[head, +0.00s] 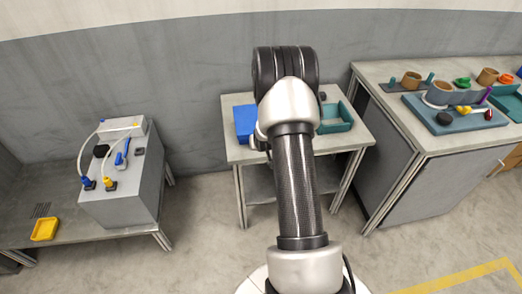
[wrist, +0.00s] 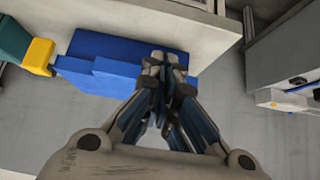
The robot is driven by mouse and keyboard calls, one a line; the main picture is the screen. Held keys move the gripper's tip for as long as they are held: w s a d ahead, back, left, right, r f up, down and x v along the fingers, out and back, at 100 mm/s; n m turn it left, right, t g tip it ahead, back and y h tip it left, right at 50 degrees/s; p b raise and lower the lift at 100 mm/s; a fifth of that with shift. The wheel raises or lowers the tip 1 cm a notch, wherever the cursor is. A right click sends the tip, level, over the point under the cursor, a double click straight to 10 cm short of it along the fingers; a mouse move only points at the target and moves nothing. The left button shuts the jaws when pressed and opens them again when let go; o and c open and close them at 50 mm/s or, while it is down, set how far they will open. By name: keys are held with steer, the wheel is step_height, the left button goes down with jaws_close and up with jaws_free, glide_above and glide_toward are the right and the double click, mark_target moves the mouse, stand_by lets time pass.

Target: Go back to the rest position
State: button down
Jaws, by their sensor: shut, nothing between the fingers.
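My arm rises through the middle of the head view and hides my gripper there. In the wrist view my gripper (wrist: 164,62) is shut and empty, with its fingertips together. The fingertips overlap the edge of a blue object (wrist: 108,72) in the picture. I cannot tell whether they touch it. In the head view a blue bin (head: 244,124) stands on the small middle table (head: 240,156), left of my arm.
A teal bin (head: 335,127) stands on the middle table, partly hidden by my arm. A grey machine (head: 130,185) with hoses and a yellow tray (head: 45,229) are on the left bench. The right workbench (head: 428,137) holds a blue tray (head: 462,125) and several parts.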

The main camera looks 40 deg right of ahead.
steer(key=shift+s+a+f, duration=0.25)
steer(key=shift+s+a, duration=0.15)
steer(key=shift+s, duration=0.25)
steer(key=shift+s+a+f, duration=0.2)
steer(key=shift+s+a, duration=0.15)
steer(key=shift+s, duration=0.3)
